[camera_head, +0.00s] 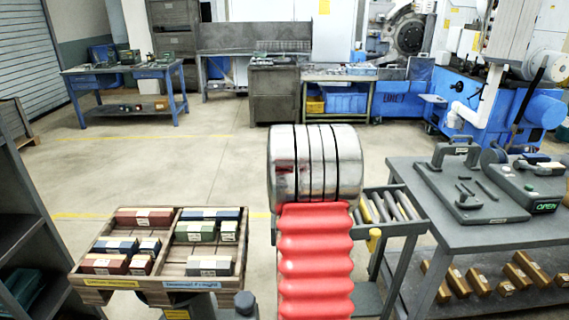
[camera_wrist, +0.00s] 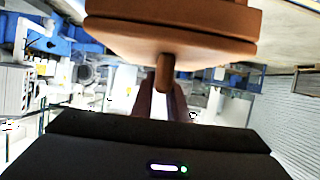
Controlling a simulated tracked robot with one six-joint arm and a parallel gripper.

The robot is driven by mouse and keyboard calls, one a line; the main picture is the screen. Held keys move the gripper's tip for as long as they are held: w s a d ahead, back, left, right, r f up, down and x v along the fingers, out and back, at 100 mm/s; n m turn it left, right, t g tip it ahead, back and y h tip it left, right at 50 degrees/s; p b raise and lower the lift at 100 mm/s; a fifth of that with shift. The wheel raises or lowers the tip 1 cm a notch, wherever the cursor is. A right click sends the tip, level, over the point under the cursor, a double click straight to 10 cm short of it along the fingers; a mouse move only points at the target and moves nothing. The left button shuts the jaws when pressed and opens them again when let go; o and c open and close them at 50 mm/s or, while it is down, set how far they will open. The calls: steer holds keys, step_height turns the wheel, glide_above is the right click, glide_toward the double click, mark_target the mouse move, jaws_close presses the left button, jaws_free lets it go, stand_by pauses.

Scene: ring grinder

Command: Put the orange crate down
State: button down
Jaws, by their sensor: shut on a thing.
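In the wrist view, an orange-brown thing (camera_wrist: 170,30) fills the top of the picture. It has a broad, curved side and a short peg (camera_wrist: 165,72) at its middle. Only part of it shows, and no crate walls or inside can be made out. My gripper (camera_wrist: 163,88) has its two dark fingers close together at the peg, shut on it. The thing's far side is hidden. In the head view, neither my gripper nor an orange crate can be seen.
A wooden tray (camera_head: 165,267) with several coloured blocks is at front left. A grey table (camera_head: 475,230) with tools on top and brass-coloured blocks on its shelf is at right. A blue bench (camera_head: 128,70) stands back left. Open floor (camera_head: 180,165) lies between. A chrome cylinder and red ribbed column block the centre.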

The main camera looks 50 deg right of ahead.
steer(key=w+a+f+n+t+y, duration=0.15)
steer(key=w+a, duration=0.25)
steer(key=a, duration=0.6)
steer(key=w+a+f+n+t+y, duration=0.15)
steer(key=w+a, duration=0.25)
steer(key=a, duration=0.5)
steer(key=w+a+f+n+y, duration=0.1)
steer(key=w+a+n, duration=0.15)
steer(key=a, duration=0.75)
steer(key=s+a+f+n+t+y, duration=0.1)
steer(key=a+n+y, duration=0.1)
steer(key=a, duration=1.3)
steer(key=s+a+f+n+y, duration=0.2)
steer(key=a+y, duration=0.2)
steer(key=a, duration=1.1)
steer(key=shift+s+n+t, duration=0.15)
steer(key=shift+n+t, duration=0.2)
steer(key=shift+t, duration=0.05)
steer(key=shift+s+f, duration=0.1)
steer(key=shift+f, duration=0.05)
